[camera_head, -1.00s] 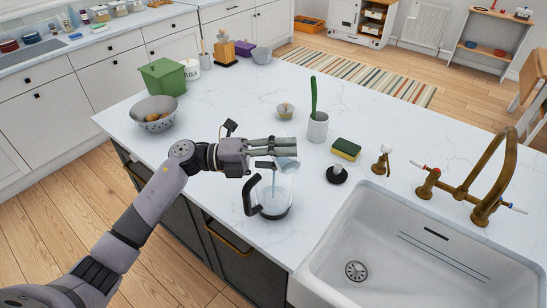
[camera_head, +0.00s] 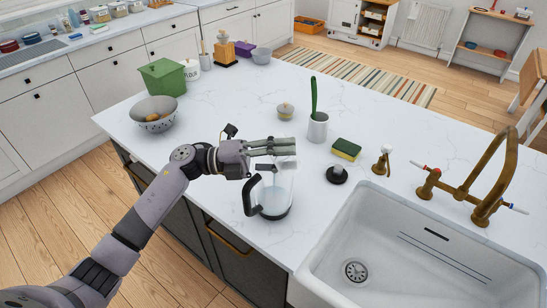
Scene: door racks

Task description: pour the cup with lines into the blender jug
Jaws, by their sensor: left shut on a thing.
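My left gripper (camera_head: 284,147) is shut on a small pale grey cup (camera_head: 287,163), held above the mouth of the blender jug. The fingers hide part of the cup, and it looks tipped over. Lines on it are too small to make out. The blender jug (camera_head: 275,200) is clear with a black handle on its left and a dark base. It stands upright on the white counter, with pale contents inside. My right gripper is not in view.
A white sink (camera_head: 340,235) with a brass tap (camera_head: 487,190) lies at the right. A black stopper-like item (camera_head: 337,175), a sponge (camera_head: 346,149), a grey cup with a green utensil (camera_head: 317,127) and a small lidded bowl (camera_head: 285,111) stand near the jug.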

